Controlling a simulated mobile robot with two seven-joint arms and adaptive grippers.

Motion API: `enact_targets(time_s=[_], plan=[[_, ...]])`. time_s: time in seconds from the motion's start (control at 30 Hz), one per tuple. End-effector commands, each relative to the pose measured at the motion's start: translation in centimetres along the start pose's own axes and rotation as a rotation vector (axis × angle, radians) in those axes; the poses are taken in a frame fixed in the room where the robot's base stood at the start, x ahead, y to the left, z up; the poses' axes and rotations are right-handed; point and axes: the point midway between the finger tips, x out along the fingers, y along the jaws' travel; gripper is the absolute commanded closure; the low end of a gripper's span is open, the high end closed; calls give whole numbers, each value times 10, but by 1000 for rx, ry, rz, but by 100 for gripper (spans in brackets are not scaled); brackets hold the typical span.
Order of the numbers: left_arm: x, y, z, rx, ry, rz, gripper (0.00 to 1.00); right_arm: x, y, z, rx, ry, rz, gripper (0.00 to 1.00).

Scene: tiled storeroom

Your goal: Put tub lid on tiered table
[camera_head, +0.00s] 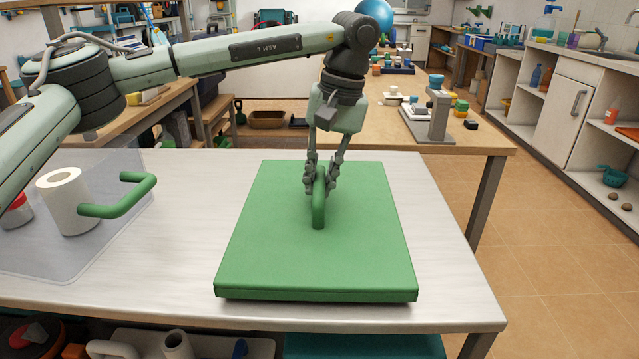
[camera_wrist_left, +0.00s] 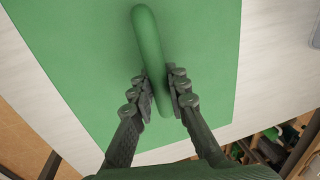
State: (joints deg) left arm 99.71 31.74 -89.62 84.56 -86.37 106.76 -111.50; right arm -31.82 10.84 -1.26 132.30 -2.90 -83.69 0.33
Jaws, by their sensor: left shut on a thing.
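The tub lid (camera_head: 250,235) is a flat green slab with an upright green handle bar (camera_head: 319,212) at its middle. It is level, over the right part of the pale tabletop of the tiered table (camera_head: 455,290). Whether it rests on the top or hangs just above it cannot be told. My left gripper (camera_head: 321,188) comes down from above and is shut on the handle, one finger on each side. In the left wrist view the fingers (camera_wrist_left: 159,98) close around the handle's near end. My right gripper is not in view.
A clear tub (camera_head: 120,240) with a green handle (camera_head: 118,197) stands at the left, with a white roll (camera_head: 68,200) and a red-capped jar (camera_head: 14,212) there. A wooden table (camera_head: 465,138) with small items stands behind. Tiled floor (camera_head: 560,270) is clear at the right.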

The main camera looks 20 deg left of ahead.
Motion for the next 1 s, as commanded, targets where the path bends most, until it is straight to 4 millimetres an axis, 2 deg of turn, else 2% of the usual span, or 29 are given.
enact_targets(time_s=[0.1,0.43,0.47,0.6,0.87,1.0], plan=[[9,2,0,-1,1,2,100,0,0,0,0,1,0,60],[13,2,0,-1,0,2,100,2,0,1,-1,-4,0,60],[13,2,0,-1,0,2,82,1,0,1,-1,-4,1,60],[12,2,0,-1,0,2,64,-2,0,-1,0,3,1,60],[12,2,0,-1,1,2,64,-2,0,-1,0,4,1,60],[4,2,-1,-1,3,3,64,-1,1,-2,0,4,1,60]])
